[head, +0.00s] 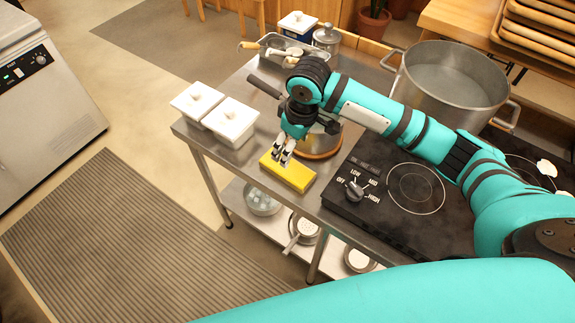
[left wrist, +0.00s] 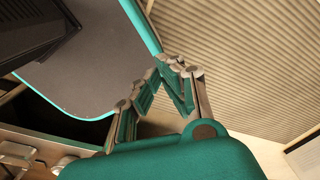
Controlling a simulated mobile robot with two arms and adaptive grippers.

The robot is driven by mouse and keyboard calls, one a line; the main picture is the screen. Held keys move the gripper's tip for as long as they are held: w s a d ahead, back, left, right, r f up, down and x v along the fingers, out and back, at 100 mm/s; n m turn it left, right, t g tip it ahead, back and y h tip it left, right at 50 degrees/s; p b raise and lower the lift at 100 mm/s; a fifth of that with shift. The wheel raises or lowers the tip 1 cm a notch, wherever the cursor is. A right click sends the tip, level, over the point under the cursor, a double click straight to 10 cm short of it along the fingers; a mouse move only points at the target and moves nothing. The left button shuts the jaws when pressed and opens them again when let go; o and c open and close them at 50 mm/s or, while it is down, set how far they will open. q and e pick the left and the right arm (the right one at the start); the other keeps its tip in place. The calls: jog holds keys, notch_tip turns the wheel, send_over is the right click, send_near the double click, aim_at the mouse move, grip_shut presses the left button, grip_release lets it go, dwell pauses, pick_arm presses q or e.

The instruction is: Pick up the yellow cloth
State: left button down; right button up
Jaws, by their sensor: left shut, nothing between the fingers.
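The yellow cloth (head: 294,178) is a flat, block-like piece lying on the metal table near its front edge, left of the stove. My right gripper (head: 281,159) points down at the cloth's left part. Its two fingers look a little apart, with the tips over or touching the cloth's top; I cannot tell which. My left gripper (left wrist: 172,62) shows in the left wrist view, shut and empty, above the ribbed floor mat. It is not visible in the head view.
A lower shelf (head: 276,226) holds several items.

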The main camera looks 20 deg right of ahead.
aim_at(290, 167)
jog(key=f, duration=0.3)
jog(key=shift+w+a+f, duration=0.1)
jog(key=shift+w+f, duration=0.2)
jog(key=shift+w, duration=0.1)
jog(key=shift+a+f+p, duration=0.1)
jog(key=shift+f+p, duration=0.3)
jog(key=shift+f, duration=0.5)
jog(key=f, duration=0.2)
jog(key=f+p, duration=0.1)
jog(key=f, duration=0.1)
jog(key=shift+w+a+f, duration=0.2)
jog(key=shift+f, duration=0.3)
jog(key=c, duration=0.9)
pick_arm(q)
jog(key=shift+t, duration=0.3)
jog(key=w+r, duration=0.2)
jog(key=w, duration=0.1)
jog(key=shift+w+d+r, duration=0.1)
jog(key=shift+w+r, duration=0.15)
pick_arm(e)
jog(key=shift+c, duration=0.2)
jog(key=shift+r, duration=0.1)
